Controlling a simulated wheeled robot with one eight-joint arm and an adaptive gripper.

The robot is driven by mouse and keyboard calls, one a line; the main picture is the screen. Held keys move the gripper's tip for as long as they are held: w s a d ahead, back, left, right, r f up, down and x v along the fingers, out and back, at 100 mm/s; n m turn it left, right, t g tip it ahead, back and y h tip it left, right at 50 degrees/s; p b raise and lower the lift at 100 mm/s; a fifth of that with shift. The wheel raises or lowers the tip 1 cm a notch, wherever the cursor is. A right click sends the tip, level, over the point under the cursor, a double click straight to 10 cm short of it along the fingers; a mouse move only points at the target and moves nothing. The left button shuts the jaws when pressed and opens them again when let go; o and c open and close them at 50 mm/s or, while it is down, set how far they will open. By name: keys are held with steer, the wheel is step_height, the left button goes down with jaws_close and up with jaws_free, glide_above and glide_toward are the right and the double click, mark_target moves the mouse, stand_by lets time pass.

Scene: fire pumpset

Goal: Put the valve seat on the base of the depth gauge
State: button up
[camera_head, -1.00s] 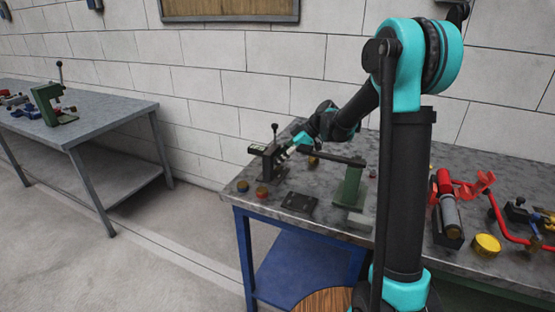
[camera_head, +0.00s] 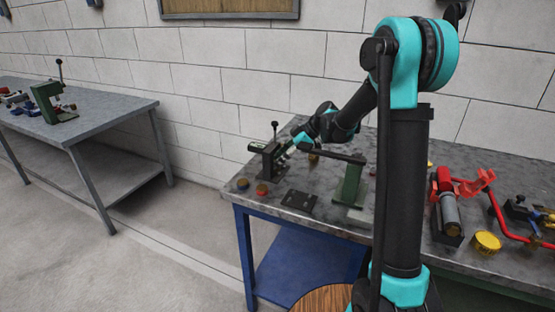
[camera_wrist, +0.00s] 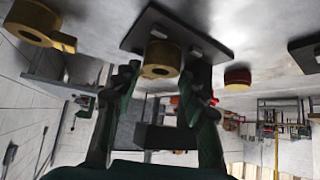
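The valve seat looks to be a brass ring (camera_wrist: 161,60), seen in the wrist view beside a dark flat plate (camera_wrist: 205,44) that appears to be the base of the depth gauge. I cannot tell if it touches the plate. My gripper (camera_wrist: 163,78) has a finger on each side of the ring, close to its edges; whether they press on it is unclear. In the head view, my gripper (camera_head: 288,151) is at the dark depth gauge (camera_head: 268,162), which stands upright at the table's left end. The ring is too small to make out there.
A red-topped cap (camera_head: 262,190) and a dark round piece (camera_head: 242,184) lie near the table's left edge. A black plate (camera_head: 298,202) and a green stand (camera_head: 350,188) are to the right. Another brass piece (camera_wrist: 38,22) shows in the wrist view. Red pipework (camera_head: 500,220) lies farther right.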

steer(key=shift+r, duration=0.35)
steer(key=v, duration=1.2)
steer(key=shift+r, duration=0.25)
